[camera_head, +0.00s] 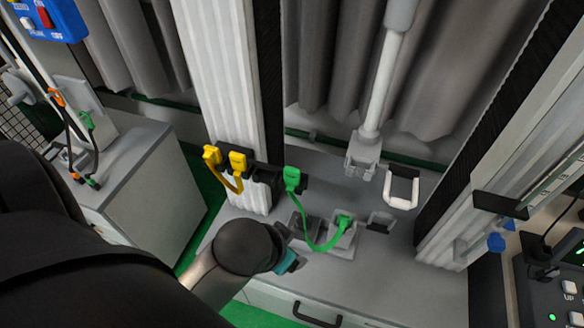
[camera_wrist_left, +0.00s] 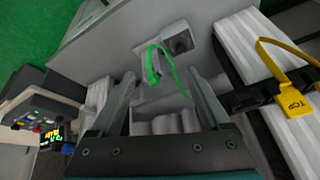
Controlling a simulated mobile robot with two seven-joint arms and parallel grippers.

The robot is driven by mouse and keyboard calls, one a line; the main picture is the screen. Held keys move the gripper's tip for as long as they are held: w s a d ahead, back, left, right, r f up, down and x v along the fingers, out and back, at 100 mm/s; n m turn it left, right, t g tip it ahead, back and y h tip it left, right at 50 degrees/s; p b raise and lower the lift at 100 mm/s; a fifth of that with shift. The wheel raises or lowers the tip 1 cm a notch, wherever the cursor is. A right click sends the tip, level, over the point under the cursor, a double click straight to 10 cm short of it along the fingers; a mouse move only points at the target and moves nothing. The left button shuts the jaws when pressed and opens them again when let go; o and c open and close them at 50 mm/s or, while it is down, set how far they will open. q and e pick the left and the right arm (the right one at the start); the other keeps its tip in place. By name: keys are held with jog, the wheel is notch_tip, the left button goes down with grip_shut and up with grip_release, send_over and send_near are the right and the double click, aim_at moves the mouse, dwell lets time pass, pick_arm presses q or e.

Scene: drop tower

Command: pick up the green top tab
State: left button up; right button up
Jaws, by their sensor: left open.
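The green top tab (camera_head: 291,178) sits at the right end of a dark bar on the white column in the head view. A green strap (camera_head: 318,243) hangs from it in a loop to a lower green piece (camera_head: 345,221) on a grey block. My left gripper (camera_head: 288,262) is below and slightly left of the top tab, apart from it. In the left wrist view my left gripper (camera_wrist_left: 162,80) is open and empty, with the strap (camera_wrist_left: 152,64) showing beyond the fingers. I cannot make out the top tab there. My right gripper is not in view.
Yellow tabs (camera_head: 237,162) with a yellow strap sit on the bar left of the green tab. A grey cabinet (camera_head: 150,190) stands left.

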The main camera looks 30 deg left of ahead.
pick_arm(q)
jog(key=w+d+r+m+t+h, duration=0.1)
jog(key=w+d+r+m+t, duration=0.2)
jog(key=w+r+t, duration=1.4)
jog(key=w+d+r+m+g+h, duration=0.1)
jog(key=d+r+m+h, duration=0.35)
jog(key=r, duration=0.45)
jog(key=w+d+r+m+g+h, duration=0.1)
jog(key=d+r+m+h, duration=0.2)
jog(key=r+m+h, duration=0.4)
jog(key=s+d+r+m+g+h, duration=0.3)
jog(key=s+d+m+g+h, duration=0.3)
jog(key=d+m+g+h, duration=0.45)
jog(key=m+g+y, duration=0.6)
jog(key=g+y, duration=0.4)
jog(key=y, duration=1.3)
send_over(292, 169)
notch_tip(292, 169, down, 24)
jog(key=shift+s+d+r, duration=0.1)
jog(key=shift+f+p, duration=0.45)
jog(key=shift+f, duration=2.7)
grip_shut()
